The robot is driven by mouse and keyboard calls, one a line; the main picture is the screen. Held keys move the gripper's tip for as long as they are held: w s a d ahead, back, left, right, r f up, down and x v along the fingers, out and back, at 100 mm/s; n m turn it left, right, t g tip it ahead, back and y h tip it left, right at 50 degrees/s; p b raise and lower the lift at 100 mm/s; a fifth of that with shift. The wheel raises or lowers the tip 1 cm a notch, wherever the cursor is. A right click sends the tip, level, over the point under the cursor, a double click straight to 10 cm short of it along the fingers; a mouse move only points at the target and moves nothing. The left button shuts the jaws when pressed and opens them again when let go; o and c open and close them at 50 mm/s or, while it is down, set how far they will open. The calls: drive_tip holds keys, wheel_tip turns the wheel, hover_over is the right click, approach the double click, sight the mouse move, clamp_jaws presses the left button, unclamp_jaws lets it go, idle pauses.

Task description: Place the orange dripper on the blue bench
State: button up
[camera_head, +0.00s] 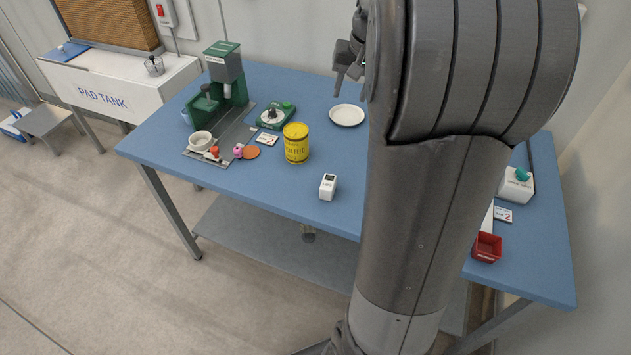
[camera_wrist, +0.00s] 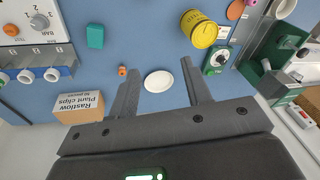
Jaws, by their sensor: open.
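A small orange piece (camera_head: 215,151) sits on the grey mat beside a white bowl, next to a pink piece. Another small orange piece (camera_wrist: 122,70) lies on the blue bench near the white plate in the wrist view; my arm seems to hide it in the head view. I cannot tell for sure which is the orange dripper. The blue bench (camera_head: 250,190) also fills much of the wrist view (camera_wrist: 130,20). My gripper (camera_wrist: 158,75) is open and empty above the bench. The white plate (camera_wrist: 158,81) shows between its fingers. My gripper (camera_head: 348,72) is partly hidden by my arm.
A yellow tin (camera_head: 296,143), white timer (camera_head: 328,187), green-topped scale (camera_head: 271,117) and green machine (camera_head: 224,75) stand on the bench. A red bin (camera_head: 487,248) is at right. A plant-clips box (camera_wrist: 78,107) and teal block (camera_wrist: 95,36) show in the wrist view. Bench between timer and plate is clear.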

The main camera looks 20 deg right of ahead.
drive_tip(key=s+a+n+t, duration=0.1)
drive_tip(key=s+a+n, duration=0.1)
drive_tip(key=s+a, duration=0.7)
drive_tip(key=s+a+n+t, duration=0.2)
drive_tip(key=s+a+n, duration=0.1)
drive_tip(key=s+a, duration=0.6)
drive_tip(key=s, duration=0.4)
drive_tip(key=shift+s+h, duration=0.35)
drive_tip(key=shift+h, duration=0.05)
